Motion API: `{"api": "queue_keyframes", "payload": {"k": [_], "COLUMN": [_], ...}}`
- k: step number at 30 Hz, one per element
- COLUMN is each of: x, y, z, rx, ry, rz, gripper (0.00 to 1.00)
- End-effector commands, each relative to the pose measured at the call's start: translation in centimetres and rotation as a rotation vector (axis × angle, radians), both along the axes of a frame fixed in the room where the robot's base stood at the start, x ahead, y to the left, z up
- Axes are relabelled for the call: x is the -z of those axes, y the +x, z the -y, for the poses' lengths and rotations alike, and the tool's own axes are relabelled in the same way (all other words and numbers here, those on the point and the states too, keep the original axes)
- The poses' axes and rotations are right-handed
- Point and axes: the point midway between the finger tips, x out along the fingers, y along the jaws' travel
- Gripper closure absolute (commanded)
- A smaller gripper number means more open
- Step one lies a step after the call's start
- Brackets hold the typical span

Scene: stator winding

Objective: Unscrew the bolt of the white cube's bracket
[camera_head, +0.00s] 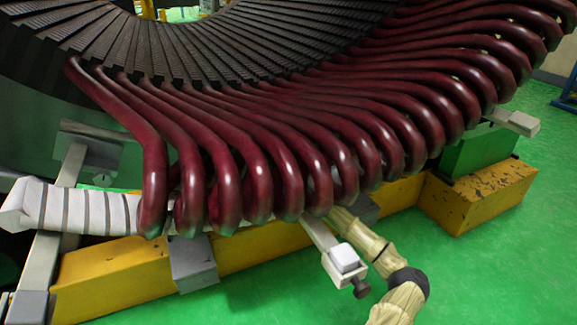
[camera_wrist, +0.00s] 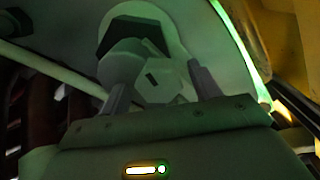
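The white cube (camera_head: 344,256) sits on the outer end of a pale bracket bar (camera_head: 318,232) that comes out from under the dark red coils, in the head view. A dark bolt (camera_head: 361,288) sticks out just below the cube. My sleeved arm passes right of the cube and reaches up under the coils, so the gripper end is hidden in the head view. In the wrist view my gripper (camera_wrist: 160,80) has its two fingers apart. A pale rounded part with a dark angular face (camera_wrist: 125,42) shows beyond and between them; I cannot tell what it is or whether they touch it.
The dark red coils (camera_head: 290,180) hang close above my arm. A yellow beam (camera_head: 115,278) runs behind the bracket. Another bracket (camera_head: 38,265) stands left, and a green block (camera_head: 480,152) right. The green floor (camera_head: 510,265) is clear at lower right. The wrist view is dark.

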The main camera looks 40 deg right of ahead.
Motion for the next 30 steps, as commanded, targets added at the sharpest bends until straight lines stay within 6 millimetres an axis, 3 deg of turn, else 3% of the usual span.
{"api": "queue_keyframes", "payload": {"k": [1,7,30], "x": [0.01,0.03,0.2], "y": [-0.01,-0.02,-0.01], "z": [0.0,-0.02,-0.14], "rx": [0.0,0.0,-0.002], "ry": [0.0,0.0,-0.272], "rz": [0.0,0.0,-0.067], "gripper": [0.46,0.82,0.82]}}
